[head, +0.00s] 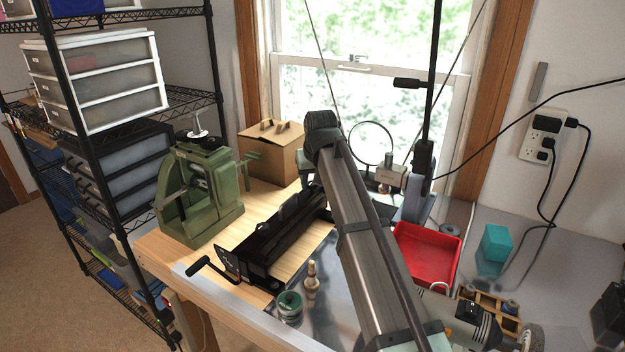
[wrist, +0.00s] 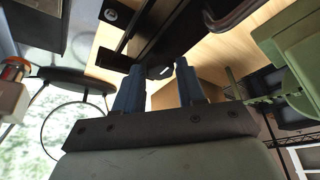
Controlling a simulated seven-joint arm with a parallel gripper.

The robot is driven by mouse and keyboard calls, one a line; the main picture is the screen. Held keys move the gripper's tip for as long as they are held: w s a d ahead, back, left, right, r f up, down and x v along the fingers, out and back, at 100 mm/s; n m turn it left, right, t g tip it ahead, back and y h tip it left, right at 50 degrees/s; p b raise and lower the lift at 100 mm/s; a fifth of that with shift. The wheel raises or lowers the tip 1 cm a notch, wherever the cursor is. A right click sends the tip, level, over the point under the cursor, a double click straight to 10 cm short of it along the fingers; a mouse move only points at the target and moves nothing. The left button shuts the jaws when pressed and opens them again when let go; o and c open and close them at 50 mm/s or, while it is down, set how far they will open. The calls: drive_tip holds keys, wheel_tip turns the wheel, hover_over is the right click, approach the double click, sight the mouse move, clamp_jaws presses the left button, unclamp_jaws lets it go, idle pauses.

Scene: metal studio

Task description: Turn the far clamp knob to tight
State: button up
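A long black clamp device (head: 272,232) lies on the wooden bench top, with a crank handle (head: 208,268) at its near end. Its black body also shows in the wrist view (wrist: 147,38). A small dark knob-like part with a pale mark (wrist: 160,72) sits at its edge there, apparently the far clamp knob; its setting cannot be read. My gripper (wrist: 160,67) is open, its two blue fingers apart on either side of this part. I cannot tell whether they touch it. In the head view my arm hides the fingertips and the far end of the device.
A green press (head: 205,190) stands left of the device, and a cardboard box (head: 270,150) behind it. A ring magnifier (head: 371,124) is behind my arm.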

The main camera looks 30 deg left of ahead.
drive_tip(key=c, duration=0.6)
drive_tip(key=shift+c, duration=0.2)
drive_tip(key=m, duration=0.2)
drive_tip(key=m+t+h, duration=0.1)
drive_tip(key=m, duration=0.1)
drive_tip(key=shift+s+a+m+h, duration=0.2)
drive_tip(key=shift+m+h, duration=0.1)
drive_tip(key=shift+m, duration=0.1)
drive_tip(key=m, duration=0.1)
drive_tip(key=m+h, duration=0.1)
drive_tip(key=m, duration=0.1)
drive_tip(key=m+h, duration=0.1)
drive_tip(key=m, duration=0.1)
drive_tip(key=shift+a+t, duration=0.3)
drive_tip(key=m+h, duration=0.1)
drive_tip(key=m, duration=0.1)
drive_tip(key=m+h, duration=0.1)
drive_tip(key=m, duration=0.1)
drive_tip(key=m+g, duration=0.1)
drive_tip(key=m, duration=0.1)
drive_tip(key=shift+w+a+m+h, duration=0.15)
drive_tip(key=shift+a+m+h, duration=0.1)
drive_tip(key=shift+m+h, duration=0.15)
drive_tip(key=m, duration=0.2)
drive_tip(key=m+g+h, duration=0.1)
drive_tip(key=m, duration=0.2)
drive_tip(key=shift+w+m+g+h, duration=0.15)
drive_tip(key=shift+m+g+h, duration=0.15)
